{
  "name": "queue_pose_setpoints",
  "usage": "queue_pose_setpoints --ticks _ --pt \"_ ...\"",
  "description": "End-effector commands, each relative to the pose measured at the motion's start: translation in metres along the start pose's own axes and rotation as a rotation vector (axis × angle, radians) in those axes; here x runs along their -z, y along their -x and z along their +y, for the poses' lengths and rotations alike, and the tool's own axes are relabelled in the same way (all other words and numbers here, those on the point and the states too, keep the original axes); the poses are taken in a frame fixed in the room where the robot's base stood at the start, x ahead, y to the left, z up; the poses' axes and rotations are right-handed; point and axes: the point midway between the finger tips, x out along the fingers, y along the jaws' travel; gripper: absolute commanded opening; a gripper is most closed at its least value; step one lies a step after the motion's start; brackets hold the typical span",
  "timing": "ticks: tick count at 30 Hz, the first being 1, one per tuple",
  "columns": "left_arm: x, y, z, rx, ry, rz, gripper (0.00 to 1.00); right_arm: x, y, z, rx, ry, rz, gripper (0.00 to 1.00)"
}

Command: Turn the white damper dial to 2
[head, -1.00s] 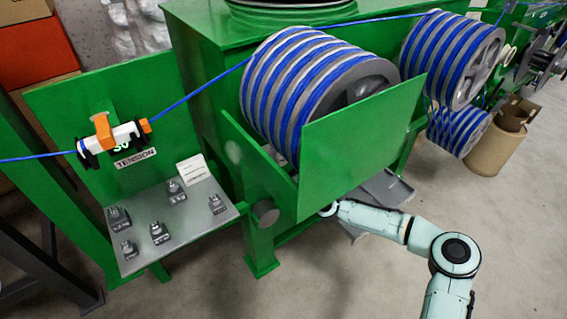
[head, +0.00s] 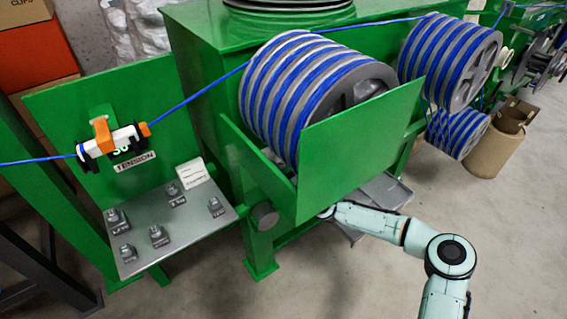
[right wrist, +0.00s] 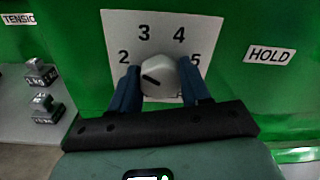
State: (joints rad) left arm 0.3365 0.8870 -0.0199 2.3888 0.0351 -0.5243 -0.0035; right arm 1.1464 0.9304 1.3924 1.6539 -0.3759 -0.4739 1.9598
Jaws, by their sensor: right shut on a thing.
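The white damper dial (right wrist: 157,76) sits on a white plate (right wrist: 160,22) with the numbers 2, 3, 4 and 5 showing around it. My right gripper (right wrist: 160,86) has one dark blue finger on each side of the dial and is shut on it. A short dark mark on the dial points to the left and slightly up, roughly toward the 2; I cannot tell whether it lines up exactly. In the head view my right arm reaches behind the green guard panel (head: 360,150), which hides the dial and gripper. My left gripper is not in view.
A HOLD label (right wrist: 269,55) is right of the dial plate. Blue cable winds on a large drum (head: 290,90). Open floor lies in front.

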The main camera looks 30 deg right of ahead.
Motion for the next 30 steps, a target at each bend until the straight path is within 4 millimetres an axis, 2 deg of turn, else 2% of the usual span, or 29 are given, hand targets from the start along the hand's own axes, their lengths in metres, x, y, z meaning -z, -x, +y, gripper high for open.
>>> queue_pose_setpoints --ticks 12,21,30 --pt "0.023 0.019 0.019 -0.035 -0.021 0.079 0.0 0.0 0.0 0.0 0.002 0.334 -0.008 0.16" --pt "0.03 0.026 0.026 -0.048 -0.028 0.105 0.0 0.001 0.0 0.001 0.002 0.587 -0.015 0.16" --pt "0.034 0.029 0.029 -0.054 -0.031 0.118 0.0 0.001 0.0 0.002 0.002 0.75 -0.019 0.16"
